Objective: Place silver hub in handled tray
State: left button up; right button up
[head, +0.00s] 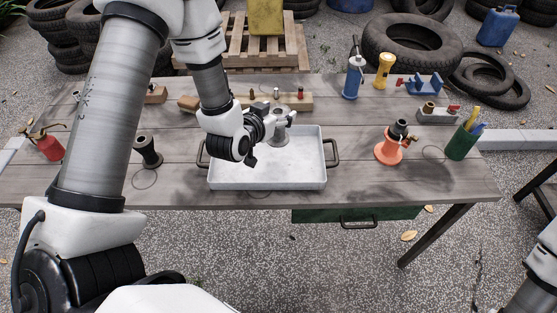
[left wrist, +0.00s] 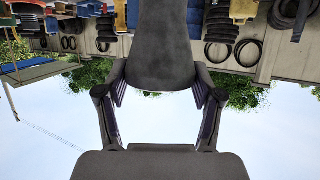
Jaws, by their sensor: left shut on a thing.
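The silver hub (head: 281,135) is a grey metal piece with a narrow upper part and a wider base, upright over the back middle of the white handled tray (head: 225,180). My left gripper (head: 271,122) is shut on the hub's upper part from the left. I cannot tell whether the base touches the tray floor. In the left wrist view, a dark grey shape, the hub (left wrist: 165,45), stands between the two fingers of the left gripper (left wrist: 160,95). The tray has a dark handle at each end, and its floor looks otherwise empty. My right gripper is not in view.
A dark spool (head: 147,152) stands left of the tray. An orange-based part (head: 389,150) and a green pen cup (head: 461,143) stand to the right. A wooden block with small pegs (head: 294,101) lies behind the tray. A red oil can (head: 48,147) is far left.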

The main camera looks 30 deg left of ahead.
aim_at(273, 140)
pick_arm(q)
jog(key=shift+w+a, duration=0.1)
jog(key=shift+w, duration=0.2)
notch_tip(273, 140, down, 10)
jog(key=shift+r+p, duration=0.25)
jog(key=shift+p, duration=0.15)
jog(key=o, duration=1.5)
jog(key=shift+f, duration=0.1)
jog(key=shift+o, duration=0.2)
